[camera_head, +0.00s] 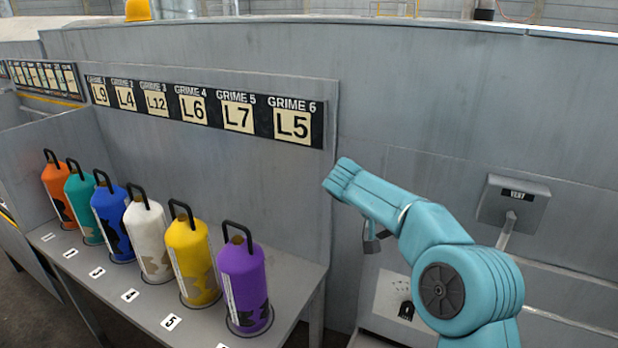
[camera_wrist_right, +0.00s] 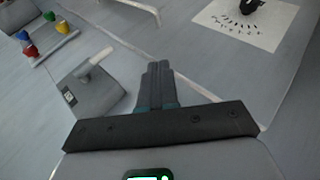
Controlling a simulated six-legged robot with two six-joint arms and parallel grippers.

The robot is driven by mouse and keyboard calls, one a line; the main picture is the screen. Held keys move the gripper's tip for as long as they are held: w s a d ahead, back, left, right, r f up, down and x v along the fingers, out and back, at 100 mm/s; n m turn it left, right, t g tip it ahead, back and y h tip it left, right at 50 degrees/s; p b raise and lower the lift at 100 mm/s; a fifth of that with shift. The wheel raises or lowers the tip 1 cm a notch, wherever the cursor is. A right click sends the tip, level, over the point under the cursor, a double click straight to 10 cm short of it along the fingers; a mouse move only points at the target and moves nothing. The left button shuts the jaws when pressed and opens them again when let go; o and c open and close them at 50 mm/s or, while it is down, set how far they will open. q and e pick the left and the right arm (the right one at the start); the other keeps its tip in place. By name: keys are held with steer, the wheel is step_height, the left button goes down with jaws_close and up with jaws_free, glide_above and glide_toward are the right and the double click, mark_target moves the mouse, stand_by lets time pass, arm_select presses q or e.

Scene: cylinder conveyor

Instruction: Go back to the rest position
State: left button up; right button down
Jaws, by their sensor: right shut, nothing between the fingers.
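My right arm (camera_head: 440,240), teal, reaches in from the lower right of the head view. My right gripper (camera_wrist_right: 160,83) shows in the right wrist view with its dark fingers together and nothing between them. It hangs clear of the objects in that view. In the head view it is mostly hidden by the arm. My left gripper is not in view.
A grey shelf (camera_head: 193,333) at left holds orange, teal, blue, white, yellow and purple (camera_head: 243,285) cylinders with black handles. A label strip (camera_head: 215,108) is above them. A grey lever box (camera_head: 513,205) is right of my arm; the wrist view shows colored knobs (camera_wrist_right: 44,37).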

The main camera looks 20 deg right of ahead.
steer(key=shift+f, duration=0.1)
steer(key=w+a+f+n+t+y, duration=0.1)
steer(key=a+f+n+y, duration=0.2)
steer(key=f, duration=0.6)
steer(key=w+a+f+n+t+y, duration=0.1)
steer(key=a+f+n, duration=0.2)
steer(key=a+f, duration=0.35)
steer(key=s+a+f+n+y, duration=0.1)
steer(key=s+a+f+y, duration=0.2)
steer(key=a+f, duration=0.4)
steer(key=s+a+f+n+y, duration=0.25)
steer(key=a+f, duration=0.25)
steer(key=f, duration=0.5)
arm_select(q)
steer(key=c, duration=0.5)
arm_select(e)
steer(key=s+a+f+m+t+y, duration=0.1)
steer(key=s+a+f+y, duration=0.1)
steer(key=s+a, duration=0.3)
steer(key=s+a+f+m+t+y, duration=0.1)
steer(key=s+a+f, duration=0.3)
steer(key=s, duration=0.8)
steer(key=shift+a+f+m+y, duration=0.4)
steer(key=shift+a+m, duration=0.15)
steer(key=shift+a, duration=0.2)
